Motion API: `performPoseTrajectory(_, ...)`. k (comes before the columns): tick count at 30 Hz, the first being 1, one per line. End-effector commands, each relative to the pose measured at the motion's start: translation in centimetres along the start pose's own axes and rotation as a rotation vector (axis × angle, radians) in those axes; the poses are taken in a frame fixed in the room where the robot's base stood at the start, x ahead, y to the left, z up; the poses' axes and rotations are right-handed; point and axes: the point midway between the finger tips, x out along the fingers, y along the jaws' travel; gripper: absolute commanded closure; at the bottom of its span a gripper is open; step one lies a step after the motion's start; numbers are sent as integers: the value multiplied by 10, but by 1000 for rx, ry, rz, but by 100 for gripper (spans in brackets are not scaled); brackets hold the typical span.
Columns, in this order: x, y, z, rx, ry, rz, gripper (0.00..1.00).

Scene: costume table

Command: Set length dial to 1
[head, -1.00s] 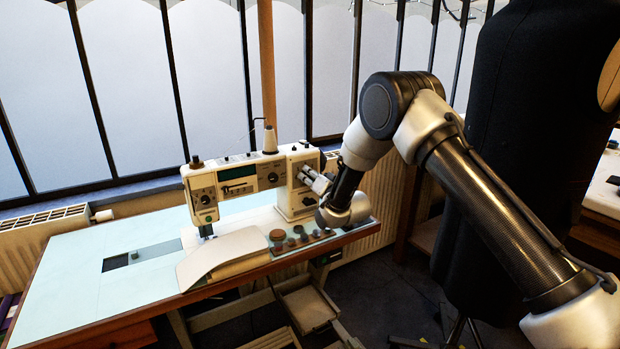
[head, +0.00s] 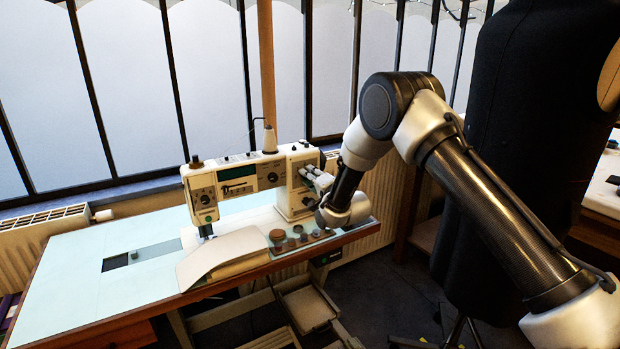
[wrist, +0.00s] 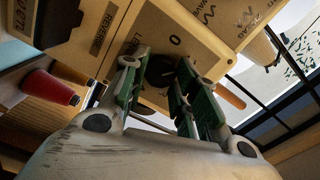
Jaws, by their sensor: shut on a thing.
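The length dial (wrist: 160,70) is a dark round knob on the cream front of the sewing machine (head: 297,160). In the wrist view the word LENGTH and a 0 mark show beside it. My gripper (wrist: 164,76) has its green-padded fingers on either side of the knob, shut on it. The fingers partly cover the dial, so its pointer and setting cannot be read. In the head view my gripper (head: 315,180) is at the right end of the machine and hides the dial.
The sewing machine stands on a pale blue table (head: 75,270). Several small round pieces lie on the table's right front, below my arm. A thread cone (head: 269,140) stands on top of the machine. A black dress form (head: 510,150) stands to the right of my arm.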

Motion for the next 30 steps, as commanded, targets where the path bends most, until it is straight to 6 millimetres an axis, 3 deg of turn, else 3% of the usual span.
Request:
performPoseTrajectory(12,-1,1,0,7,1,3,95)
performPoseTrajectory(13,-1,1,0,7,1,3,67)
performPoseTrajectory(16,0,1,0,7,1,3,49)
performPoseTrajectory(26,-1,0,0,6,0,1,49)
performPoseTrajectory(30,-15,1,0,6,0,3,49)
